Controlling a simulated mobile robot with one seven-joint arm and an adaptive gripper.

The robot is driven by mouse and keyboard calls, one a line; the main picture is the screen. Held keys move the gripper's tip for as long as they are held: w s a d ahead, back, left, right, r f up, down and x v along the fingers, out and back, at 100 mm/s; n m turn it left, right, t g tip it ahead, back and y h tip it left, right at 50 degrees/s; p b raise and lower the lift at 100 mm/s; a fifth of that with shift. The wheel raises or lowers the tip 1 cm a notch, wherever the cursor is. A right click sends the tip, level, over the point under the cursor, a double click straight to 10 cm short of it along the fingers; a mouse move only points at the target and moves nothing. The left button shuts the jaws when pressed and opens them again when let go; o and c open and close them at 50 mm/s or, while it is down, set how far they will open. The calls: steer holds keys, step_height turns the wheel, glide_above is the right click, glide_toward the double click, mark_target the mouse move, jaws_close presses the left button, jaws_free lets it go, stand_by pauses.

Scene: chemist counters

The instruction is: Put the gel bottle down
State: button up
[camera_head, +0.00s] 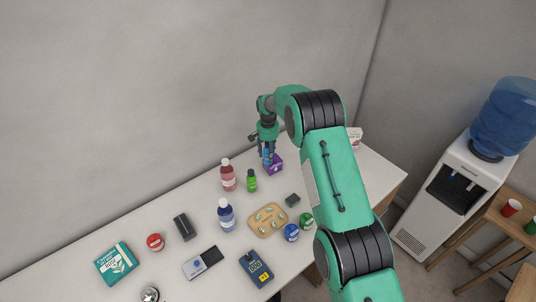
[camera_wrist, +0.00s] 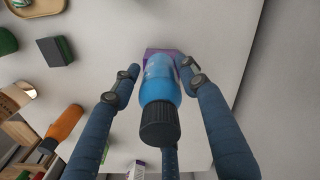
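The gel bottle is a blue bottle with a black ribbed cap (camera_wrist: 160,92). In the wrist view its cap points toward the camera, and it sits between the fingers of my gripper (camera_wrist: 162,68). The fingertips are close to its sides. I cannot tell whether they press on it. In the head view my gripper (camera_head: 268,158) points down over the back of the counter, with a blue part of the bottle between the fingers. A purple box (camera_head: 276,167) is right at the fingertips. It also shows behind the bottle's far end in the wrist view (camera_wrist: 152,51). Contact between bottle and box is unclear.
On the white counter (camera_head: 330,185), a green bottle (camera_head: 251,181) and a pink bottle (camera_head: 228,176) stand left of my gripper. A small dark box (camera_head: 292,200) and a tan tray (camera_head: 268,220) lie in front. Bare counter lies right of the purple box, partly hidden by my arm.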

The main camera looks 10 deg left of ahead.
steer(key=shift+r, duration=0.15)
step_height(320, 180, up, 12)
steer(key=shift+r+b, duration=0.1)
steer(key=shift+b, duration=0.35)
stand_by(0.5)
stand_by(0.8)
